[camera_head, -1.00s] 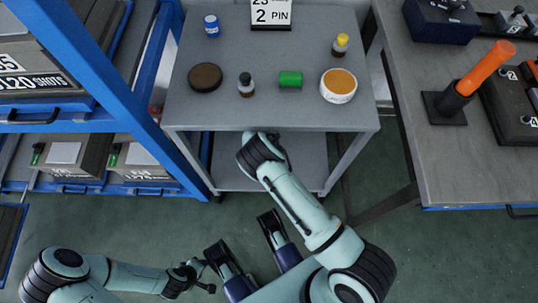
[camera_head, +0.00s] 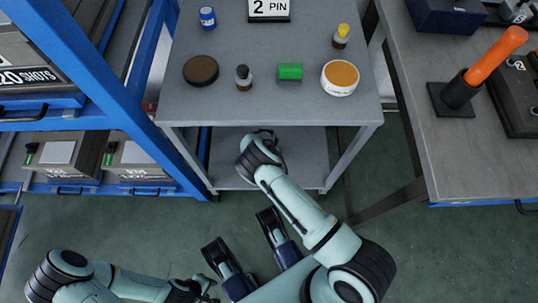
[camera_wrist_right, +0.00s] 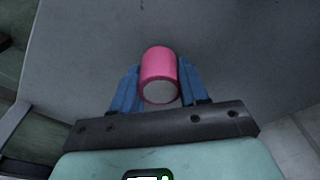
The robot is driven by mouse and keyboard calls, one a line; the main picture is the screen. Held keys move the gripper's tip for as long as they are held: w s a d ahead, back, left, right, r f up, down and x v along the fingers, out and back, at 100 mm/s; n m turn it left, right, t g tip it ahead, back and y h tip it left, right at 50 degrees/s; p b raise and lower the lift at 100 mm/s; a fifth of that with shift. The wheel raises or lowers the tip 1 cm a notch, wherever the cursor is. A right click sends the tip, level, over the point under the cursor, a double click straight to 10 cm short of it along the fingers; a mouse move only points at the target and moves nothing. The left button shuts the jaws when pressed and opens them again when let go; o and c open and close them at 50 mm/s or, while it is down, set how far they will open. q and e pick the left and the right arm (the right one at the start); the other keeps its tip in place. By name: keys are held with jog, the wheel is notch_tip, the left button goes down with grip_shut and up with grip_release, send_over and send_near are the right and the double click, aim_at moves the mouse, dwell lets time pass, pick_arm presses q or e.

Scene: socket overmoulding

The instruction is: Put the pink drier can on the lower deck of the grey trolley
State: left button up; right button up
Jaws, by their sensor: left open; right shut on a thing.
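The pink drier can (camera_wrist_right: 158,66) is between the blue fingers of my right gripper (camera_wrist_right: 159,88) in the right wrist view, its pale round end facing the camera. My right gripper is shut on it. Grey deck surface (camera_wrist_right: 85,50) lies beyond the can; I cannot tell whether the can touches it. In the head view, my right arm reaches in over the lower deck (camera_head: 305,160) of the grey trolley (camera_head: 225,105), below its top deck. The top deck hides the can and right gripper there. My left gripper (camera_head: 207,289) is open and empty, low over the floor.
A blue rack stands left, a bench right. The trolley's legs flank the lower deck.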

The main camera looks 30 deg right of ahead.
jog(key=shift+f, duration=0.55)
jog(key=o, duration=1.2)
jog(key=shift+o, duration=0.2)
